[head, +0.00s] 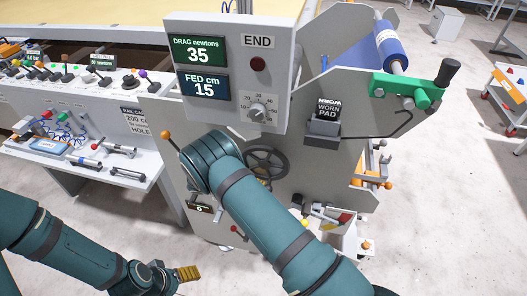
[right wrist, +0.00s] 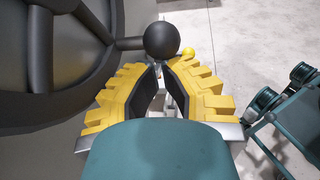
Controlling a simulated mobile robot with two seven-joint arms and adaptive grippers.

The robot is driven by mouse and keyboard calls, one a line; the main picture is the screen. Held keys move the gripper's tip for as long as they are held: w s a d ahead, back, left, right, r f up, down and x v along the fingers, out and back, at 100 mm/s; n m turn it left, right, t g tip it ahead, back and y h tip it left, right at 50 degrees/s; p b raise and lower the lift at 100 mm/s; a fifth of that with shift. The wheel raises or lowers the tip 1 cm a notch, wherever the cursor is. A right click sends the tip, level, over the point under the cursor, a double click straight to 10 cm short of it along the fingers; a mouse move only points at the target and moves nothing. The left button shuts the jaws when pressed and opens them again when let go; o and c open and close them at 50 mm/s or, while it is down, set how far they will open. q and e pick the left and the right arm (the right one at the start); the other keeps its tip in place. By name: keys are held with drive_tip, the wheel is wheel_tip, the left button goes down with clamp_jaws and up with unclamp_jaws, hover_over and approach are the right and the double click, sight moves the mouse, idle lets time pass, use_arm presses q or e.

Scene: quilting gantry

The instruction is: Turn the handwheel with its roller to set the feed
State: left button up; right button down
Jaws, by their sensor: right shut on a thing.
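The dark handwheel (head: 267,163) is on the grey machine face, partly hidden by my right arm. In the right wrist view its rim and spokes (right wrist: 40,50) fill the left side. A black ball knob (right wrist: 174,40) stands out beside the rim. My right gripper (right wrist: 158,85), with yellow fingers, is shut on the knob at its fingertips; in the head view my arm hides it. My left gripper (head: 188,274) is low, away from the wheel; its opening is unclear. A blue roller (head: 390,46) sits at the machine's upper right. The panel displays (head: 201,67) read drag 35 newtons and fed 15 cm.
A green bracket (head: 405,90) with a black-handled crank (head: 447,73) juts out at right. An orange-knobbed lever (head: 167,136) is left of my right arm. A bench shelf (head: 75,160) holds tools at left. The floor at right is mostly open.

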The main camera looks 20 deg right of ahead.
drive_tip(key=shift+s+d+r, duration=0.2)
drive_tip(key=shift+s+d, duration=0.4)
drive_tip(key=shift+d, duration=0.25)
use_arm(q)
drive_tip(key=shift+w+r+p, duration=0.4)
drive_tip(key=shift+w+r, duration=0.05)
drive_tip(key=shift+w, duration=0.15)
use_arm(e)
drive_tip(key=shift+s+d+r, duration=0.2)
drive_tip(key=shift+s+d, duration=0.3)
drive_tip(key=shift+d, duration=0.25)
drive_tip(key=shift+s, duration=0.1)
